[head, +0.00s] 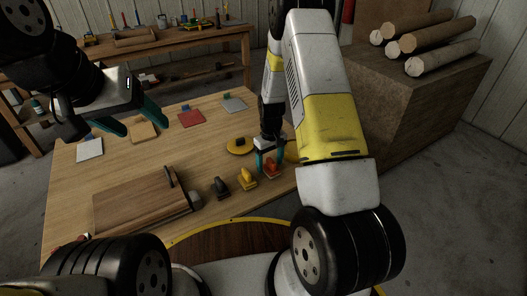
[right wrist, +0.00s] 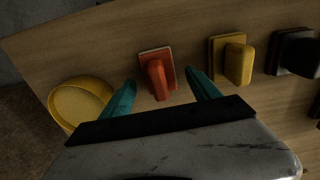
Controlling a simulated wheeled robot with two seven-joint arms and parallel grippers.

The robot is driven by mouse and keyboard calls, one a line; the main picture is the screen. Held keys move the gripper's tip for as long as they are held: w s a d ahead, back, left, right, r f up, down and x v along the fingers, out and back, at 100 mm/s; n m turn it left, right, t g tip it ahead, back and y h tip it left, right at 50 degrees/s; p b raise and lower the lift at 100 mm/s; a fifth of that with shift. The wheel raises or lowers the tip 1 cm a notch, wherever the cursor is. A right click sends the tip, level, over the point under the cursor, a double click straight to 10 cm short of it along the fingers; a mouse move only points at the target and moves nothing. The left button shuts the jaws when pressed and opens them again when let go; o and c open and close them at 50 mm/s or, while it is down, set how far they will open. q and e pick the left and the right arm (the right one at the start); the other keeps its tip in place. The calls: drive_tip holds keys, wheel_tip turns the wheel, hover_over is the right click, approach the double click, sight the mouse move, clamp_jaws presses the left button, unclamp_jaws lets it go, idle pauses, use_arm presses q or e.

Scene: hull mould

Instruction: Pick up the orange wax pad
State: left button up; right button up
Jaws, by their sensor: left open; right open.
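The orange wax pad (head: 271,170) stands on the wooden table near its right front edge. In the right wrist view it shows as an orange-red plate with a raised grip (right wrist: 156,79). My right gripper (head: 269,164) is open above it, and the pad appears between the two teal fingers (right wrist: 162,84) in the right wrist view. No contact with the pad can be seen. My left gripper (head: 142,126) is open and empty above the table's left back part.
A yellow pad (head: 247,180) and a black pad (head: 221,188) stand left of the orange one. A wooden mould (head: 135,207) is at the front left. Coloured squares, one red (head: 191,119), lie along the back.

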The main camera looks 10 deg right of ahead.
sight(270, 161)
drive_tip(key=shift+f, duration=0.35)
drive_tip(key=c, duration=1.5)
drive_tip(key=shift+r, duration=0.1)
drive_tip(key=shift+r, duration=0.45)
drive_tip(key=r, duration=0.1)
drive_tip(key=s+r, duration=0.1)
drive_tip(key=shift+r, duration=0.35)
drive_tip(key=s+a+r, duration=0.1)
drive_tip(key=s, duration=1.4)
drive_tip(key=shift+a+r, duration=0.15)
drive_tip(key=shift+a, duration=0.25)
